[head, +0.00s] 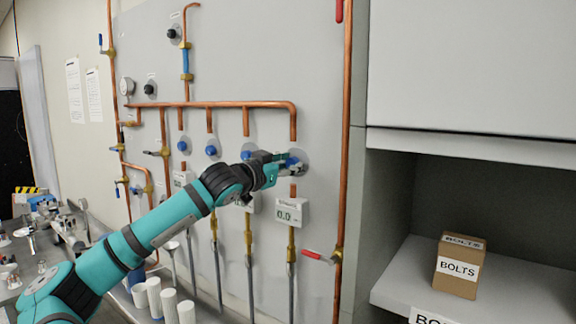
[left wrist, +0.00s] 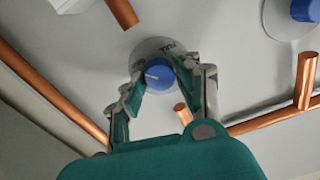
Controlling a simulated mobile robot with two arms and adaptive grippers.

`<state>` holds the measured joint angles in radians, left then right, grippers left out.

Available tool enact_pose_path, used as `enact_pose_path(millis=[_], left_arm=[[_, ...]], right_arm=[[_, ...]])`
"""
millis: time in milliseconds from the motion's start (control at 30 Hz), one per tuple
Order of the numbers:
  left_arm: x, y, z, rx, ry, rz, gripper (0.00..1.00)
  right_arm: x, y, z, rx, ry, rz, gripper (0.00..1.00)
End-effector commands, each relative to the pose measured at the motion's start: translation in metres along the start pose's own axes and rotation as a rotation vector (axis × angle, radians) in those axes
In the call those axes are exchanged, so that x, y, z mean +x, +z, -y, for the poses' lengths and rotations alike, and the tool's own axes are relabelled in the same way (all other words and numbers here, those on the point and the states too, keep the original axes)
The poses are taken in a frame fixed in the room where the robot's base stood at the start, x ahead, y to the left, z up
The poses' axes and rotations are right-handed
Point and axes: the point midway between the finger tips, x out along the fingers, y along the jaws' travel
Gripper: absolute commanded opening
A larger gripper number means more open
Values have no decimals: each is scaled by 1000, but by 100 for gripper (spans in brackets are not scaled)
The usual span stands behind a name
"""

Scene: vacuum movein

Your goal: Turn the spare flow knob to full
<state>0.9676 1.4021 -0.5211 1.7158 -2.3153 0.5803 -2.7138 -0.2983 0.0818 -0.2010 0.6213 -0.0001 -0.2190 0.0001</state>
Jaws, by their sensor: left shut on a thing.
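The spare flow knob is a blue knob (head: 293,162) on a round grey dial plate, on the right copper drop pipe of the wall panel. It also shows in the left wrist view (left wrist: 158,75), with a pale pointer line on its face and partly hidden dial lettering. My left gripper (head: 284,163) reaches it from the left, and in the left wrist view its two fingers (left wrist: 158,82) are shut on the knob's sides. A small display (head: 290,212) below the knob reads about 0.0; its label is too small to read surely. My right gripper is not in view.
Other blue knobs (head: 211,151) sit to the left on the same panel. A red-handled valve (head: 318,257) is at lower right. A shelf with a BOLTS box (head: 458,266) stands right. White cylinders (head: 168,303) stand below the arm.

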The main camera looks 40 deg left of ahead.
Motion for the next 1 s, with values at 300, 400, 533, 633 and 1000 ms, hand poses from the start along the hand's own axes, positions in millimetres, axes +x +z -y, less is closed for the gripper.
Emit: enact_pose_path(millis=[300,400,533,633,1000], left_arm=[[0,0,0,-37,0,-1,0],[0,0,0,-79,0,-3,0],[0,1,0,-162,-1,-2,0],[0,1,0,-246,1,-4,0],[0,1,1,-596,0,-4,0]], right_arm=[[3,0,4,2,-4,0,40],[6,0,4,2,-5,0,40],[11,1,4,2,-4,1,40],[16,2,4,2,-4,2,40],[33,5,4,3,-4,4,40]])
